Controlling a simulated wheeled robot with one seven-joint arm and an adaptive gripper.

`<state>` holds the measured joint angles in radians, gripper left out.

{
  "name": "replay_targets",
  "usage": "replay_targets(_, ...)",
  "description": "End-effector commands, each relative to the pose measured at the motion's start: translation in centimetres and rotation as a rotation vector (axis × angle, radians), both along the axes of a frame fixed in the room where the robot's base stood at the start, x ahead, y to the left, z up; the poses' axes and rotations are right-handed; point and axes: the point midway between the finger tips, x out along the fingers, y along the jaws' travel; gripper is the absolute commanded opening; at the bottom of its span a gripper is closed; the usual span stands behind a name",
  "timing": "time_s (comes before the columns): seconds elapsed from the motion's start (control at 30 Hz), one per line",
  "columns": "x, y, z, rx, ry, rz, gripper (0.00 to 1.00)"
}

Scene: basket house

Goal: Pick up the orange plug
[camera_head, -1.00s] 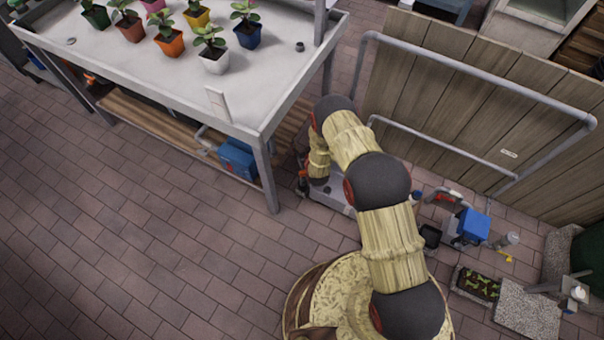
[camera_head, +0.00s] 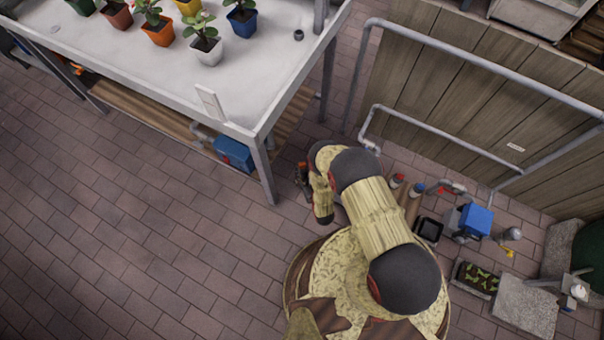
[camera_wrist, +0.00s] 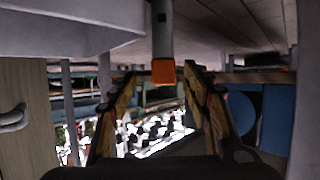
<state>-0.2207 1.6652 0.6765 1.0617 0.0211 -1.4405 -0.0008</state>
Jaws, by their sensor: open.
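The orange plug (camera_wrist: 164,72) shows in the wrist view as a small square orange block at the lower end of a grey upright post. My gripper (camera_wrist: 160,78) is open and empty. Its two fingers stand on either side of the plug in the picture, with the plug near the level of the fingertips. How far ahead of them it is, I cannot tell. In the head view my gripper (camera_head: 304,176) is small and partly hidden by my arm, low beside the near table leg. I cannot make out the plug there.
A grey table (camera_head: 262,70) with several potted plants stands at the upper left. A blue box (camera_head: 234,153) is on its low wooden shelf (camera_head: 150,112). A pipe rail (camera_head: 440,48) and wooden panels are at the right. Tools and a seedling tray (camera_head: 478,278) lie at the lower right.

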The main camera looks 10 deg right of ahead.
Motion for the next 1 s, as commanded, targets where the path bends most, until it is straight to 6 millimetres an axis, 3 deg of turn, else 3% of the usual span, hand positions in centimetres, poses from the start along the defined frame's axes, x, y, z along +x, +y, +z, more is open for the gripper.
replay_targets(0.4, 4.3, 1.5, -2.0, 0.0, 0.0, 0.0, 0.48)
replay_targets(0.63, 4.5, 1.5, -1.9, 0.0, 0.001, 0.0, 0.48)
replay_targets(1.0, 4.5, 1.5, -1.8, 0.0, 0.001, 0.0, 0.27)
